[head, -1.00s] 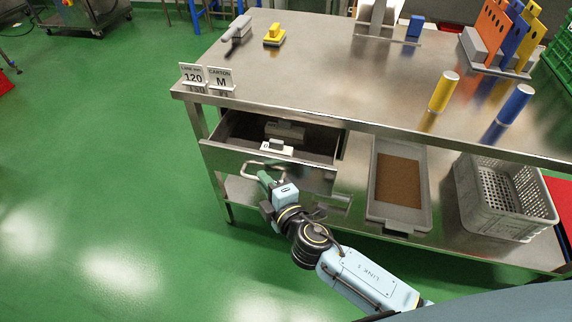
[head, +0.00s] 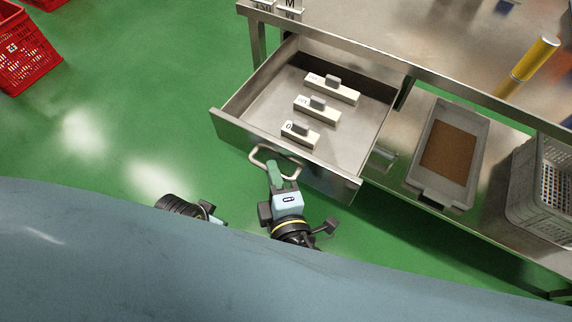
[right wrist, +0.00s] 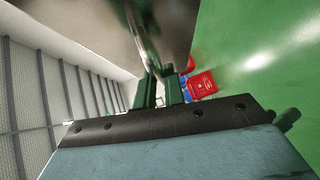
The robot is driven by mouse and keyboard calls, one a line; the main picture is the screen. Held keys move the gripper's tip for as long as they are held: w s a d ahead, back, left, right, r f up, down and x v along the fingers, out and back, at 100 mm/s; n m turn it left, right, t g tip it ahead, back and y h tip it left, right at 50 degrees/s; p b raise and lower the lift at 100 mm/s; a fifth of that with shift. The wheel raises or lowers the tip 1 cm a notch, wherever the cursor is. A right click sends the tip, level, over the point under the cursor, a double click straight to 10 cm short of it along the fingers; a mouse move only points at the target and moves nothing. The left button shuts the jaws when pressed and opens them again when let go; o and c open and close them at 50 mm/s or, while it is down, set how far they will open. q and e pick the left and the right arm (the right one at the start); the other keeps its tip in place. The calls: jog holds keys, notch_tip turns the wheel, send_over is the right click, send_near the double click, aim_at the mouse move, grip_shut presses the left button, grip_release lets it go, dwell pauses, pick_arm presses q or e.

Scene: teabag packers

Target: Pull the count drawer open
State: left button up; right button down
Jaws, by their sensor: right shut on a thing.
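The count drawer (head: 325,180) stands well out from under the steel table. Its inside shows three white blocks (head: 317,109) with grey knobs, standing in a slanting row. My right gripper (head: 273,166) is at the curved metal handle (head: 258,158) on the drawer front, with its green fingers shut on the handle. In the right wrist view the green fingers (right wrist: 160,90) show close together, with the blurred handle just beyond them. The fingers of my left gripper do not show.
A grey tray with a brown base (head: 478,178) and a grey perforated basket (head: 517,200) stand on the lower shelf to the right. A yellow cylinder (head: 535,58) is on the table. A red crate (head: 22,50) is at far left. Green floor lies clear left of the drawer.

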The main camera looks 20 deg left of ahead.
dwell(0.3)
jog(key=c, duration=1.5)
grip_release()
jog(key=shift+s, duration=0.1)
